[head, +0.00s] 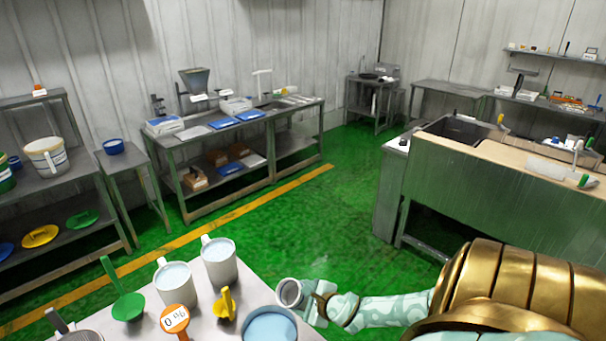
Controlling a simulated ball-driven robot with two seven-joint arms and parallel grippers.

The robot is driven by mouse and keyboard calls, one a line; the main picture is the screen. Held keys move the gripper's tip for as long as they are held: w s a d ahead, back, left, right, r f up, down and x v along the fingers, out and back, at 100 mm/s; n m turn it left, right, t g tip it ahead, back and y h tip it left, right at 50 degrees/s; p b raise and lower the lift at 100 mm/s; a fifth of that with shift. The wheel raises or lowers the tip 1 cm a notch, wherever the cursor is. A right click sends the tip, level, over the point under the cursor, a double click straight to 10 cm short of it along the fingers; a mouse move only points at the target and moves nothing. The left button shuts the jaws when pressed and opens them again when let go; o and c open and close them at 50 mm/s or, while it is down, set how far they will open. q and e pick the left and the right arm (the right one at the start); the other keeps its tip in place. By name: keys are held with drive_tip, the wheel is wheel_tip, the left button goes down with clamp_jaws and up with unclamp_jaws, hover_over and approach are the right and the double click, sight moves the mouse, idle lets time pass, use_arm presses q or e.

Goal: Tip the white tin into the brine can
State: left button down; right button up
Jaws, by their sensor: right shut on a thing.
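My right gripper (314,304) comes in from the right and is shut on a small whitish tin (289,293), by its look the white tin. The tin's round mouth shows, with a grey inside; I cannot make out its contents. Just below and left of it stands a round vessel with pale blue contents (270,326), cut by the lower picture edge. Two white handled vessels (219,265) (175,284) with pale blue contents stand farther left on the bench. No label shows which vessel is the brine can. My left gripper is out of view.
Green floor lies beyond the bench.

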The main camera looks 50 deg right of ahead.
drive_tip(key=shift+r+n+h+p, duration=0.15)
drive_tip(key=shift+n+h+p, duration=0.5)
drive_tip(key=shift+p, duration=0.6)
drive_tip(key=shift+h, duration=0.25)
